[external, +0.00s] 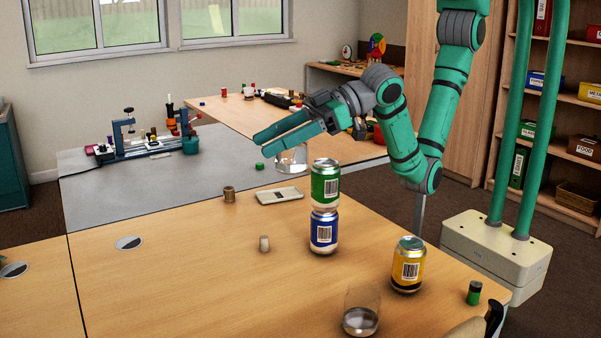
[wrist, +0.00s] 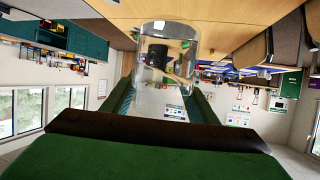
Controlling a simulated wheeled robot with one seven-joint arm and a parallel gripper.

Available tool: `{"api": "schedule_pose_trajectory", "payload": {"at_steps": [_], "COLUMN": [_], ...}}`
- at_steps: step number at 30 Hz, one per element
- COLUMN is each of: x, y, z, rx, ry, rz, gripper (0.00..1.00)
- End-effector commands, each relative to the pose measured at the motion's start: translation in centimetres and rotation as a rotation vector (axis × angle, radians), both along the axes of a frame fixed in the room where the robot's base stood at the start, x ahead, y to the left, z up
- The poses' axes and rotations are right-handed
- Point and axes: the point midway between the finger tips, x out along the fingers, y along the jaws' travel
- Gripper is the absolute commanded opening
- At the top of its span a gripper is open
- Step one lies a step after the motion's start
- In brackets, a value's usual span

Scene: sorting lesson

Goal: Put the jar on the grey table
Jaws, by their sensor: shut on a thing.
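The clear glass jar (external: 291,160) is held in my gripper (external: 268,137), which is shut on it. In the external view the jar hangs below the green fingers, just up and left of the stacked cans. In the wrist view the see-through jar (wrist: 165,58) is between the fingers and looks tilted. The grey table (external: 110,192) is at the back left, behind the wooden table. The jar overlaps its right end in the picture. I cannot tell how high the jar is.
A green can (external: 325,185) stands on a blue can (external: 323,237) close to the jar. A yellow can (external: 407,268) and a clear tumbler (external: 361,318) stand nearer. A bench device (external: 150,147) and a green cap (external: 260,166) occupy the grey table. Its front left is clear.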

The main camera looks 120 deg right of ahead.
Motion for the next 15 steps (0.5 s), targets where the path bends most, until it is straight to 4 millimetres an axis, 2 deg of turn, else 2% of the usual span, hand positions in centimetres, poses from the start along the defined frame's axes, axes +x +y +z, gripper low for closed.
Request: {"api": "schedule_pose_trajectory", "payload": {"at_steps": [1,8,15], "x": [-0.1,-1.6,-4.8], "y": [-2.0,-11.2,-21.1], "z": [0.0,0.0,-0.1], "rx": [0.001,0.004,0.006], "ry": [-0.001,-0.001,-0.002], "rz": [-0.026,-0.150,-0.289], "gripper": [0.21,0.21,0.21]}}
